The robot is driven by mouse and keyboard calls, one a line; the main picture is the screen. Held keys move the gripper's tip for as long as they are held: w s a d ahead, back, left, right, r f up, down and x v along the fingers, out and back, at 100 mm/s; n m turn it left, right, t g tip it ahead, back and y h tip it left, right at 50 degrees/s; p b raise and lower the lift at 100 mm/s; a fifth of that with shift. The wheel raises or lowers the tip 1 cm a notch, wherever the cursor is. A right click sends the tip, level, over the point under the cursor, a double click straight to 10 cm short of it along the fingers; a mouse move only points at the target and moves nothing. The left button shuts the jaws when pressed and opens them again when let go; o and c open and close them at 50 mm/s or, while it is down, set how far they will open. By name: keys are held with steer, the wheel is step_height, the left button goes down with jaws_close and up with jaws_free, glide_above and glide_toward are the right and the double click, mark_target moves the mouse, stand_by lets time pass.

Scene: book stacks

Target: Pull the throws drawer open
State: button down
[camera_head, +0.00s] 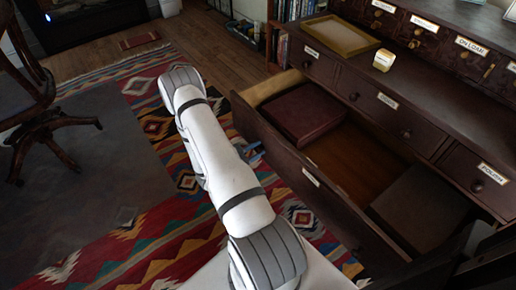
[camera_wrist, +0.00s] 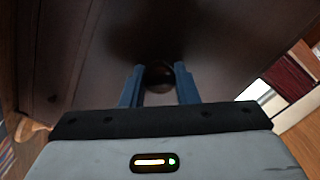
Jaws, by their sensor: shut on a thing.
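A wide, dark wood drawer (camera_head: 285,165) stands well out from the desk in the head view. Its front bears a small pale label that I cannot read, so I cannot confirm that it is the throws drawer. My gripper (camera_wrist: 160,78) is shut on a round, dark knob (camera_wrist: 159,76) on a dark wood front in the wrist view. In the head view my gripper's blue fingers (camera_head: 253,153) reach the outside of the open drawer's front, and my arm hides part of the grip. A dark red, flat box or book (camera_head: 303,112) lies inside the drawer.
A brown block (camera_head: 420,207) lies at the drawer's right end. Closed, labelled drawers (camera_head: 390,118) sit above it. A tray (camera_head: 340,36) and a small yellowish box (camera_head: 383,60) stand on the desk. Patterned rug (camera_head: 175,225) covers the floor, and a chair (camera_head: 40,110) stands at left.

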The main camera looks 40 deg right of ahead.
steer(key=c, duration=1.4)
jaws_free()
steer(key=shift+w+d+f, duration=0.1)
steer(key=shift+f, duration=0.15)
steer(key=shift+o, duration=1.4)
steer(key=shift+r, duration=0.1)
steer(key=a+p, duration=0.1)
steer(key=a, duration=0.6)
steer(key=shift+w+a+p, duration=0.35)
steer(key=shift+w, duration=0.1)
